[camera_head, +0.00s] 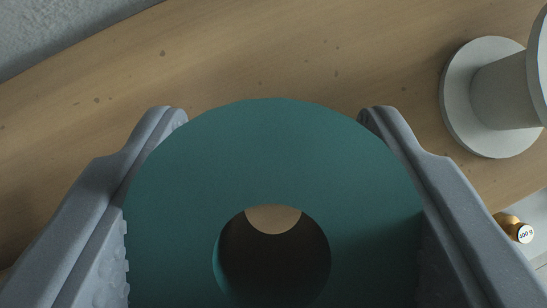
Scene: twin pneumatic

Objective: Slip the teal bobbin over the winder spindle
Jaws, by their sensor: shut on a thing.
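The teal bobbin (275,160) fills the lower middle of the view, its round flange facing me. My gripper (272,115) is shut on it, with one grey finger on each side. The bobbin's dark centre hole shows a wood-coloured patch at its upper edge. The rest of the bobbin is hidden behind its flange and below the frame. I cannot make out the winder spindle in this view.
A pale grey spool-like piece (497,95) with a round base stands on the wooden table (270,50) at the right, partly cut off. A small brass weight (522,233) with a white label lies at the right edge. The table left of the spool is clear. A grey surface shows at upper left.

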